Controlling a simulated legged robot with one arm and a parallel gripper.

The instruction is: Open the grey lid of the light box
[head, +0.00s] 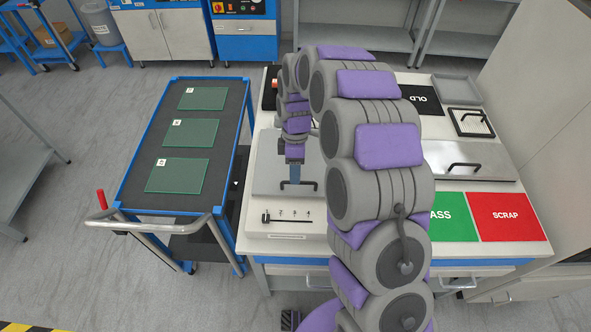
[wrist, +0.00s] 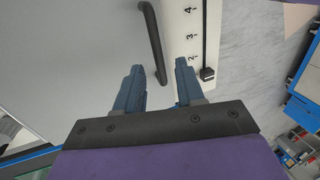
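The light box is a white box (head: 262,228) on the bench, with a flat grey lid (head: 265,181) that lies shut on it. A black bar handle (head: 312,184) is near the lid's front edge. My gripper (head: 294,178) points down over this handle and partly hides it. In the wrist view, my gripper (wrist: 158,78) is open, its two blue fingers apart. The handle (wrist: 152,42) reaches into the gap between the fingertips, with space on both sides. I cannot tell how far above the lid (wrist: 75,45) the fingertips are.
A slider (wrist: 207,72) with a numbered scale lies on the box front. Right of my arm are a second grey plate with a handle (head: 490,163), and green (head: 455,220) and red SCRAP (head: 508,216) areas. A blue cart (head: 140,180) with green panels stands left.

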